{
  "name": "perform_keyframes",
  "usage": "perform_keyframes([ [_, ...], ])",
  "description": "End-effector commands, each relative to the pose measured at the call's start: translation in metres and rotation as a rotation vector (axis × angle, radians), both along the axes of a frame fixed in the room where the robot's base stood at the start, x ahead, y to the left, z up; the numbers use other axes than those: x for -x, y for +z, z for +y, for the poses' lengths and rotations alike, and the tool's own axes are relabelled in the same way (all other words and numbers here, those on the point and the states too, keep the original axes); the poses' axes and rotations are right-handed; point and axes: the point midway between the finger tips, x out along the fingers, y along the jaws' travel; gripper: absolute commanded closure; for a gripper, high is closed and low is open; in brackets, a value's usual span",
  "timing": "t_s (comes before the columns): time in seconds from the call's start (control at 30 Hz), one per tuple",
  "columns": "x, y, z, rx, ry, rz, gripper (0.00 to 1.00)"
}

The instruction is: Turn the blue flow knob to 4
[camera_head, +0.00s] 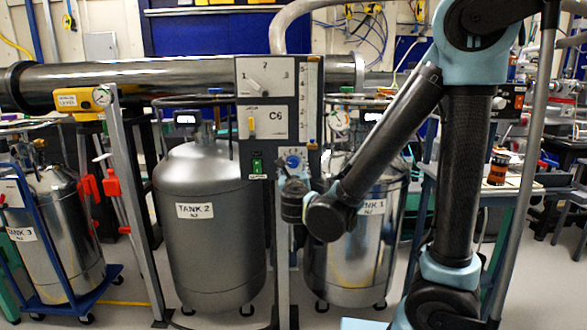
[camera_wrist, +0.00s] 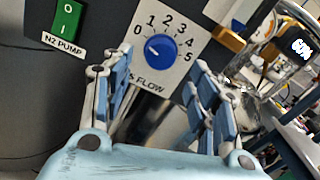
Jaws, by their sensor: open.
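The blue flow knob (camera_wrist: 162,47) sits on a white dial plate (camera_wrist: 186,70) marked 0 to 5 and "FLOW". A small white mark shows on the knob's left side, nearest the 0 end of the scale. In the head view the knob (camera_head: 292,161) is low on the panel, just above my gripper (camera_head: 293,187). In the wrist view my gripper (camera_wrist: 150,78) is open and empty, its fingers spread below and to either side of the knob. I see no contact with the knob.
A green N2 pump switch (camera_wrist: 67,27) is left of the dial. A brass-coloured part (camera_wrist: 229,38) is to its right. The panel (camera_head: 310,100) stands before Tank 2 (camera_head: 210,240) and Tank 1 (camera_head: 350,255). A dark horizontal pipe (camera_head: 170,78) runs behind it.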

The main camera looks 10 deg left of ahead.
Motion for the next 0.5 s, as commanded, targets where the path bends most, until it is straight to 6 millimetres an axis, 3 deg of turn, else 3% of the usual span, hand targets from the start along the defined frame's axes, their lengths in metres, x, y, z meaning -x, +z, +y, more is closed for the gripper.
perform_keyframes([
  [0.2, -0.029, 0.000, 0.006, 0.000, -0.003, 0.000, 0.46],
  [0.5, -0.049, 0.000, 0.012, 0.000, 0.000, 0.000, 0.46],
])
